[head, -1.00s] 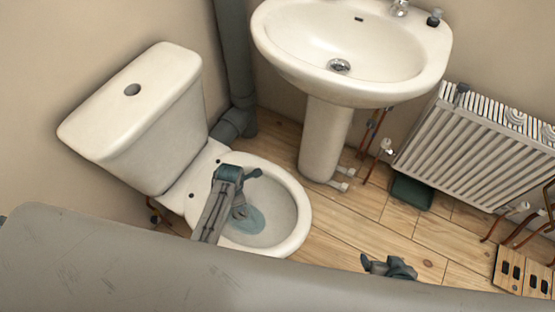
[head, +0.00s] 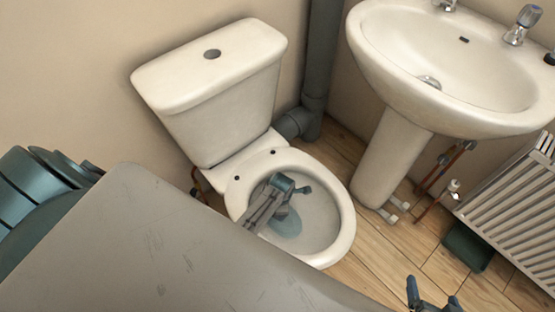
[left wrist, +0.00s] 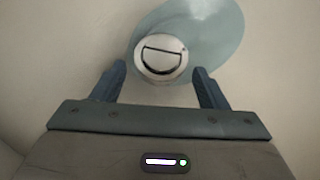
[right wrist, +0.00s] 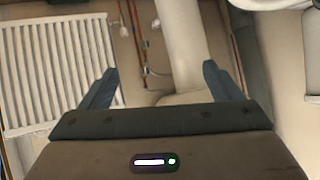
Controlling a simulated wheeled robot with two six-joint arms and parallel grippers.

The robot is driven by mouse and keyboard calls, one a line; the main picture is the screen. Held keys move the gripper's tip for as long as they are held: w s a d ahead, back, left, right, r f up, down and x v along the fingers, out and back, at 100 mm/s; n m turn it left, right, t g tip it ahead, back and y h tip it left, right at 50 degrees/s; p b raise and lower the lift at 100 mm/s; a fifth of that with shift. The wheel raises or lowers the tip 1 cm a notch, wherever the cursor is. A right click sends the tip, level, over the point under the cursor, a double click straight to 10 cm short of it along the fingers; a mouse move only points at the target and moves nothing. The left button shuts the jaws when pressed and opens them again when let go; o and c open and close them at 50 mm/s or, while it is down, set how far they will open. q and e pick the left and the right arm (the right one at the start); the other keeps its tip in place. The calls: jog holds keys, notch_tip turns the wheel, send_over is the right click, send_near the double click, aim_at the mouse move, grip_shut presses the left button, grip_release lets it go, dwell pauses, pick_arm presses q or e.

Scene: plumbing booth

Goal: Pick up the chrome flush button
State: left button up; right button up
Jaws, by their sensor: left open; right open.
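The chrome flush button (left wrist: 160,72) shows in the left wrist view as a round disc with a split line, lying in the toilet bowl at the edge of the bluish water (left wrist: 215,35). My left gripper (left wrist: 159,68) is open, its fingers on either side of the button in that view; I cannot tell whether they touch it. In the head view my left gripper (head: 291,196) is over the bowl, and I cannot make out the button there. My right gripper (head: 431,296) is open and empty at the bottom right of the head view.
The toilet bowl rim (head: 344,225) surrounds my left gripper. The cistern (head: 235,115) stands behind it, with a dark round hole (head: 212,54) in its lid. The basin pedestal (head: 391,160) and radiator (head: 515,195) are to the right. Wooden floor (head: 375,255) is clear between.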

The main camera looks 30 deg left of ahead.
pick_arm(q)
jog(key=f+b, duration=0.1)
jog(key=f, duration=0.1)
jog(key=f+b, duration=0.1)
jog(key=f, duration=0.1)
jog(key=shift+w+f, duration=0.2)
jog(key=shift+f, duration=0.2)
jog(key=c, duration=0.8)
pick_arm(e)
jog(key=w+d+r+t, duration=0.1)
jog(key=w+r+t, duration=0.6)
jog(key=r, duration=0.3)
jog(key=shift+w+d+r, duration=0.15)
jog(key=shift+d+r, duration=0.05)
jog(key=shift+r, duration=0.1)
pick_arm(q)
jog(key=shift+r, duration=0.1)
